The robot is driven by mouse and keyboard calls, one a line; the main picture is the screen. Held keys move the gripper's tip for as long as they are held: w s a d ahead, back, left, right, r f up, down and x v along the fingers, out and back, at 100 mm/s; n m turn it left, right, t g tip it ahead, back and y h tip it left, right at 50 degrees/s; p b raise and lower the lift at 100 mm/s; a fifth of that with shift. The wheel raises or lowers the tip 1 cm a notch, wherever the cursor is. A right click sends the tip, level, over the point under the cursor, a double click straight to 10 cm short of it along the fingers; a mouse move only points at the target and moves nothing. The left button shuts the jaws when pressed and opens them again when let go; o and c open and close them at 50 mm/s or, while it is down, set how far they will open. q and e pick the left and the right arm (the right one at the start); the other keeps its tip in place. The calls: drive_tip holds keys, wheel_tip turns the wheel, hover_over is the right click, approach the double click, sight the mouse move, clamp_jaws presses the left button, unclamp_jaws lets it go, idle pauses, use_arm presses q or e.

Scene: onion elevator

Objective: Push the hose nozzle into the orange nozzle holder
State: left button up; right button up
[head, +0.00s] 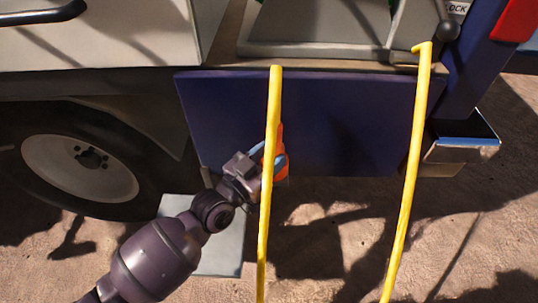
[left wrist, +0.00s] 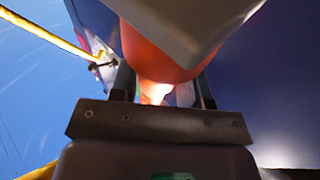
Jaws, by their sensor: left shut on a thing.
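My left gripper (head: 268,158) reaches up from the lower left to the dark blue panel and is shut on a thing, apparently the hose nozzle. A yellow bar partly hides it in the head view. Orange material (head: 281,165), apparently the nozzle holder, shows right at the fingers, against the panel's lower part. In the left wrist view, a rounded orange body (left wrist: 150,55) fills the space between the fingers, with a grey block (left wrist: 190,18) in front of it. I cannot tell where nozzle and holder meet, or how deep the nozzle sits. My right gripper is not in view.
The dark blue panel (head: 345,120) hangs on the vehicle's side. Two yellow bars (head: 273,110) (head: 413,150) cross the view in front of it. The ground below is sandy.

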use_arm(q)
drive_tip(key=shift+s+f, duration=0.15)
drive_tip(key=shift+f, duration=0.55)
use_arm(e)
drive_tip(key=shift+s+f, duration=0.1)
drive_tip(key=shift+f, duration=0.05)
use_arm(q)
drive_tip(key=shift+f, duration=0.25)
drive_tip(key=o, duration=1.1)
drive_tip(key=shift+s+a+f, duration=0.1)
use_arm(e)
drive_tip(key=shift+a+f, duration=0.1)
use_arm(q)
drive_tip(key=shift+o, duration=0.2)
drive_tip(key=shift+s, duration=0.1)
drive_tip(key=shift+s+a+f, duration=0.1)
drive_tip(key=shift+s+a, duration=0.1)
drive_tip(key=r+p+v, duration=0.1)
drive_tip(key=p+v, duration=0.1)
drive_tip(key=v, duration=0.7)
drive_tip(key=shift+a+r, duration=0.45)
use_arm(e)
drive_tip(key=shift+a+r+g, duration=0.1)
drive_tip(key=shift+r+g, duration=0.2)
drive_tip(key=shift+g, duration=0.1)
use_arm(q)
drive_tip(key=shift+s, duration=0.1)
